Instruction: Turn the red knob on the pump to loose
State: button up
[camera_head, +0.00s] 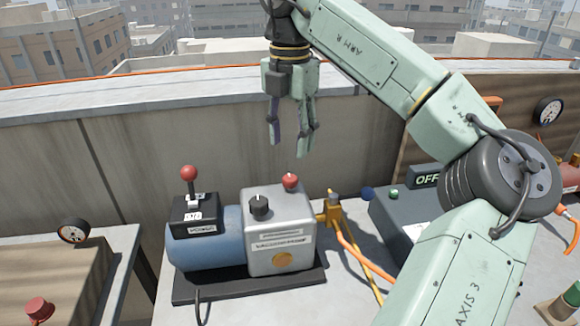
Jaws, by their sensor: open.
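The vacuum pump (280,235) stands on a grey table, with a light grey box on the right and a blue motor body (218,240) on the left. The red knob (290,182) sits on top of the grey box near its back right, with a small white mark on it. A black knob (259,205) is on the same top, to its left. My gripper (289,138) points down above the red knob, a little apart from it. Its fingers are open with nothing between them.
A red-balled lever (188,174) rises from the black power box on the pump. A yellow valve fitting (333,212) with an orange hose stands right of the pump. A grey box with an OFF display (425,180) is farther right. A parapet wall (150,165) runs behind.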

aim_at(290, 178)
notch_tip(290, 178, down, 8)
jog(key=shift+f+p, duration=0.2)
jog(key=shift+p, duration=0.5)
jog(key=shift+c, duration=0.3)
grip_shut()
